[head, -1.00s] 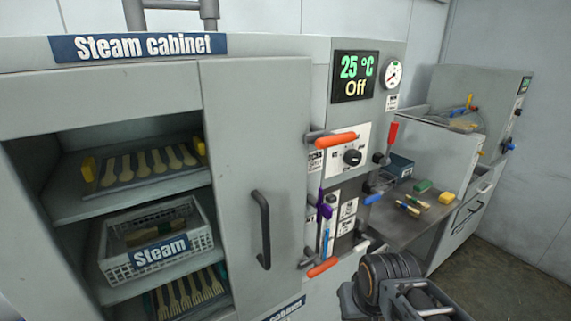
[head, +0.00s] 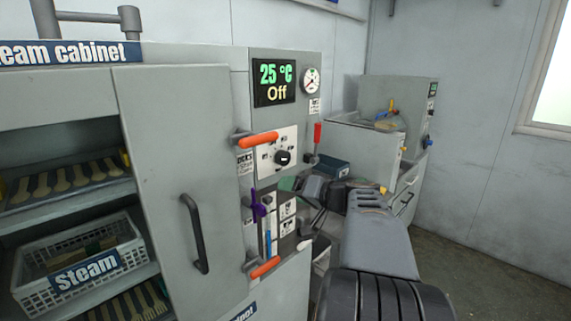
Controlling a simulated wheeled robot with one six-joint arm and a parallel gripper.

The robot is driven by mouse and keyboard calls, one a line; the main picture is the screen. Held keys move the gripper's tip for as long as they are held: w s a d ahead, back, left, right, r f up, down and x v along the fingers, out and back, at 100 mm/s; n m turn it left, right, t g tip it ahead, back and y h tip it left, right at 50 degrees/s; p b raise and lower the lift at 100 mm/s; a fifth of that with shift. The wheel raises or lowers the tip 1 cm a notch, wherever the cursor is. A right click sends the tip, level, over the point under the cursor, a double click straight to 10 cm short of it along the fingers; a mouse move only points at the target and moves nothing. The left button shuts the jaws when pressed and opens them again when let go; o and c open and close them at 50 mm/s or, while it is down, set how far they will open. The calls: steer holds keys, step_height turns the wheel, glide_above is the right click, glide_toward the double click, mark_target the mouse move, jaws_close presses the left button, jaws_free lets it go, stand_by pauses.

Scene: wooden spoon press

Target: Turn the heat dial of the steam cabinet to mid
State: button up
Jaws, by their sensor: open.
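The steam cabinet (head: 185,160) fills the left and middle of the head view. Its heat dial (head: 283,157) is a black knob on a white plate with small marks. The display (head: 274,82) above it reads 25 °C and Off. The marks are too small to read, so I cannot tell the knob's exact setting from its pointer. My gripper (head: 308,188) appears at the far end of my arm, below and slightly right of the dial and apart from it in the picture. It is open; its fingertips are small and hard to make out.
Orange-handled latches (head: 259,139) and a purple lever (head: 258,206) are left of and below the dial. A red-handled lever (head: 317,133) stands close to its right. A dark teal box (head: 333,167) sits behind my gripper. Open shelves hold a white Steam basket (head: 80,260).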

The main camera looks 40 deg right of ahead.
mark_target(286, 160)
steer(key=d+r+m+t+h, duration=0.1)
steer(key=d+r+t+h, duration=0.2)
steer(key=d, duration=0.4)
steer(key=shift+y, duration=0.5)
steer(key=w+p, duration=0.1)
steer(key=w, duration=0.3)
steer(key=w+a+p, duration=0.1)
steer(key=w, duration=0.3)
steer(key=w+p, duration=0.1)
steer(key=w, duration=0.3)
steer(key=shift+a+r+p, duration=0.25)
steer(key=shift+a+p, duration=0.05)
steer(key=shift+p, duration=0.1)
steer(key=shift+c, duration=0.3)
steer(key=c, duration=0.9)
steer(key=shift+o, duration=0.2)
